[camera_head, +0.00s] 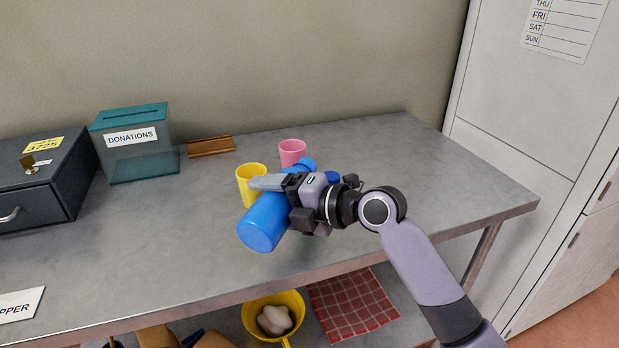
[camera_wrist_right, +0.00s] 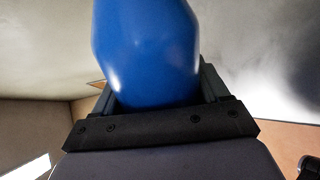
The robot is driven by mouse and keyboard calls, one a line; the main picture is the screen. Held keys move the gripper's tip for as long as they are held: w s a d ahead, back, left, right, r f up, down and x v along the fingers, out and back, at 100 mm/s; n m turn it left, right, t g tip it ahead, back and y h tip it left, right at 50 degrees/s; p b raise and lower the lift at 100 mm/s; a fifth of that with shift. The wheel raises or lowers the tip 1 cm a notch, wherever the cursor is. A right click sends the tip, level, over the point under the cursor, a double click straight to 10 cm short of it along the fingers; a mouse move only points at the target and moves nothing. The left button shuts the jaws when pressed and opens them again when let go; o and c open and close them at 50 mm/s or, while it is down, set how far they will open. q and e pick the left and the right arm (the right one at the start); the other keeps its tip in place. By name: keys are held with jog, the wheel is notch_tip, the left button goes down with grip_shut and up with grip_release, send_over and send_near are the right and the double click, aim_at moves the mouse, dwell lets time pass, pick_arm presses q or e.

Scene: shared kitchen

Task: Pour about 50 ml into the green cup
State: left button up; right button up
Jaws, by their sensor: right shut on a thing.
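My right gripper (camera_head: 285,198) is shut on a blue bottle (camera_head: 265,222) above the metal table. The bottle is tilted well over, its wide base toward the front left and its narrower end (camera_head: 307,163) toward the back right. In the right wrist view the bottle (camera_wrist_right: 146,50) fills the space between the fingers. I see no green cup; the gripper and bottle hide part of the table behind them. A yellow cup (camera_head: 248,177) stands just left of the gripper, and a pink cup (camera_head: 292,152) stands behind it. My left gripper is not in view.
A blue object (camera_head: 332,176) shows partly behind the gripper. The table's right part (camera_head: 450,180) is clear. A yellow bowl (camera_head: 258,322) and red checked cloth (camera_head: 350,305) lie below.

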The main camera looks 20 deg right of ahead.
jog(key=shift+r+m+p, duration=0.35)
jog(key=shift+r+m, duration=0.05)
jog(key=shift+r, duration=0.25)
jog(key=shift+s+a, duration=0.15)
dwell(0.5)
jog(key=shift+r+m, duration=0.25)
jog(key=shift+m, duration=0.05)
dwell(1.7)
jog(key=f+n+b, duration=0.2)
jog(key=f, duration=0.1)
jog(key=f+n+t+b, duration=0.1)
jog(key=f+b, duration=0.1)
jog(key=shift+s+a+n+h, duration=0.2)
jog(key=shift+s+n+h, duration=0.1)
jog(key=shift+h, duration=0.1)
jog(key=shift+r, duration=0.2)
jog(key=shift+w+d+f+n+b, duration=0.1)
jog(key=shift+f+n+b, duration=0.25)
jog(key=shift+b, duration=0.3)
jog(key=shift+r, duration=0.2)
